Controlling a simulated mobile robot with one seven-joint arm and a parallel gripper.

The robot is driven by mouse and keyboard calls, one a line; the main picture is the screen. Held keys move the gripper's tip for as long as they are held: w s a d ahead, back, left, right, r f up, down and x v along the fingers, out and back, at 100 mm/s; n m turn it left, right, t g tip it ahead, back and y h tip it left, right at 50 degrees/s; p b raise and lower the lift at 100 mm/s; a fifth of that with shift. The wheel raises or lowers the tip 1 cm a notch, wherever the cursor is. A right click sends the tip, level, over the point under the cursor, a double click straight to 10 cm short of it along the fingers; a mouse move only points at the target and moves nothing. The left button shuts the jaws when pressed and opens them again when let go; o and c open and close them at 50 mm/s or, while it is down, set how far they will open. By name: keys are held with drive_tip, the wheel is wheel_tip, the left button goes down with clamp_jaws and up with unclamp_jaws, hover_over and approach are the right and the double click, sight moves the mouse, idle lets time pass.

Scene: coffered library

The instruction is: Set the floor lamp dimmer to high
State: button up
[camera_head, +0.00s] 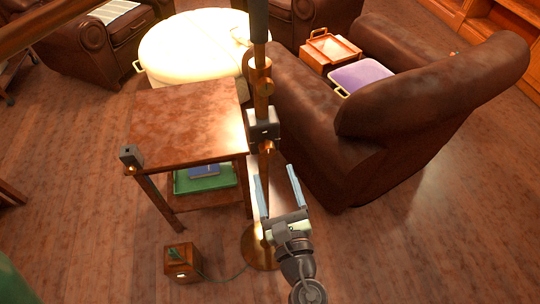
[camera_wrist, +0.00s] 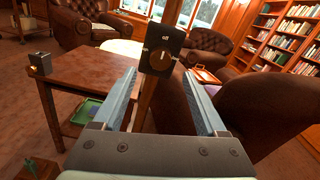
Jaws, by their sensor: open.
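The floor lamp's brass pole (camera_head: 263,85) rises between the side table and an armchair, from a round brass base (camera_head: 258,256). A dimmer box (camera_head: 263,124) is fixed to the pole. In the wrist view the dimmer (camera_wrist: 160,40) is a black plate with a round knob (camera_wrist: 163,57). The knob's pale mark points up, towards a label reading "off"; other labels are too small to read. My gripper (camera_head: 276,176) is open and empty, below the dimmer in the head view. In the wrist view its fingers (camera_wrist: 160,76) lie to either side below the knob, apart from it.
A wooden side table (camera_head: 185,120) stands left of the pole, with a green tray (camera_head: 205,182) on its lower shelf and a small grey box at its corner. A leather armchair (camera_head: 380,140) stands close on the right. A small wooden box (camera_head: 182,264) sits on the floor.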

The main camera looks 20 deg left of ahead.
sight(268, 154)
drive_tip(key=x, duration=0.6)
clamp_jaws()
idle(0.3)
